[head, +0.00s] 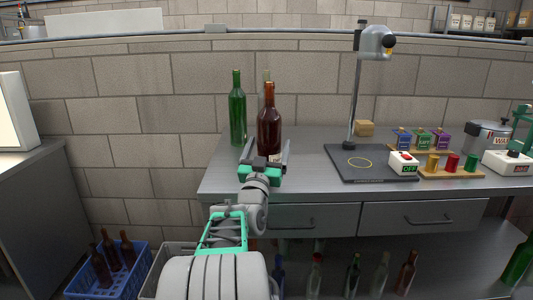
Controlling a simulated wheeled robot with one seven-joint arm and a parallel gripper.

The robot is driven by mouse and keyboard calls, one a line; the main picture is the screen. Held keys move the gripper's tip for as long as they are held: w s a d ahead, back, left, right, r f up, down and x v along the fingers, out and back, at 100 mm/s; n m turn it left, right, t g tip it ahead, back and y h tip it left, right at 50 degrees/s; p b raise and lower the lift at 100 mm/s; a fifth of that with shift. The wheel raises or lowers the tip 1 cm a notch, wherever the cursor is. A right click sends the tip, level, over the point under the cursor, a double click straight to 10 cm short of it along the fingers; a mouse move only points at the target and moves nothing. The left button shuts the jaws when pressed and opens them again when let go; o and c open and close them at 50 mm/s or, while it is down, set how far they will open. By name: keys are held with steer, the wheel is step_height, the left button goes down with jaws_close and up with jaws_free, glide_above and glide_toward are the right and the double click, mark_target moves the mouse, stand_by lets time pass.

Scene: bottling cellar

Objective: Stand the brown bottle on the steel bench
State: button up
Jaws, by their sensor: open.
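A brown bottle (269,122) is upright at the left part of the steel bench (310,182) in the head view. Its lower end is partly hidden by my gripper, so I cannot see clearly how its base meets the bench top. My gripper (266,152) is open, with one finger on each side of the bottle's lower part in the picture. I cannot tell whether the fingers reach around the bottle or end in front of it.
A green bottle (237,108) stands left of the brown one, and a paler bottle (266,75) is mostly hidden behind it. A dark stand (350,175) with a post is to the right. A blue crate (105,285) with brown bottles sits low at left.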

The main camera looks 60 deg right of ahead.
steer(key=b+v, duration=0.2)
steer(key=v, duration=1)
steer(key=shift+r, duration=0.15)
steer(key=w+a+r+t+y+p, duration=0.2)
steer(key=w+a+r+y+p, duration=0.15)
steer(key=w+p, duration=0.4)
steer(key=w+a+f+n+y+p, duration=0.1)
steer(key=w+a+n+y+p, duration=0.1)
steer(key=w+a+y+p, duration=0.3)
steer(key=w+a+f+n+t+y+p, duration=0.1)
steer(key=a+n+y+p, duration=0.2)
steer(key=a, duration=0.5)
steer(key=w+a+f+n+y+p, duration=0.1)
steer(key=w+a+n+y+p, duration=0.1)
steer(key=w+a+y+p, duration=0.3)
steer(key=s+a+r+n+g+y+p, duration=0.1)
steer(key=s+a+n+g+y+p, duration=0.1)
steer(key=a, duration=0.9)
steer(key=s+a+r+n+g+y+p, duration=0.2)
steer(key=s+a+n+p, duration=0.3)
steer(key=a, duration=0.7)
steer(key=shift+s+a+n+y, duration=0.25)
steer(key=shift+s+n+y, duration=0.35)
steer(key=shift+s, duration=0.5)
